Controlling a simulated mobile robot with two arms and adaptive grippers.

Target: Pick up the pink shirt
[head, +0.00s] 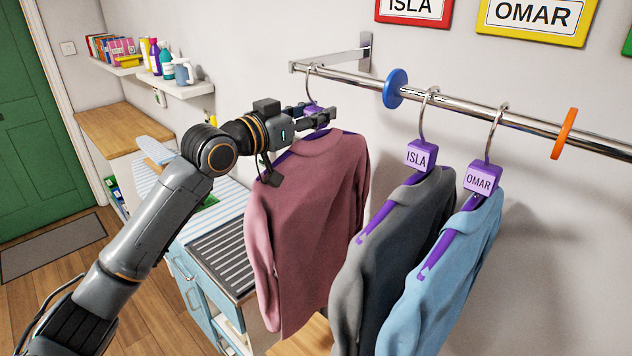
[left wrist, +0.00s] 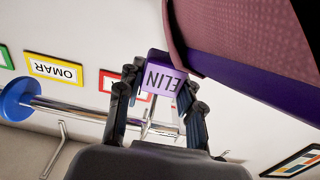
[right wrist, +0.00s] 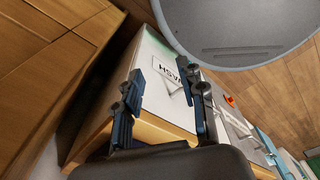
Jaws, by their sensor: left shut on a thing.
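The pink shirt (head: 312,200) hangs on a purple hanger near the left end of the rail. Its hook shows at the rail. My left gripper (head: 316,117) is at the top of that hanger. In the left wrist view the left gripper (left wrist: 160,98) has its fingers on either side of the purple block marked ELIN (left wrist: 165,78), shut on it. Part of the pink shirt (left wrist: 240,40) shows beside the block. My right gripper (right wrist: 166,108) is out of the head view; its own wrist view shows it open, with nothing between its fingers.
A grey shirt marked ISLA (head: 385,245) and a blue shirt marked OMAR (head: 440,270) hang to the right on the metal rail (head: 470,112). A blue disc (head: 395,88) divides pink from grey. A drying rack cabinet (head: 185,275) stands below left.

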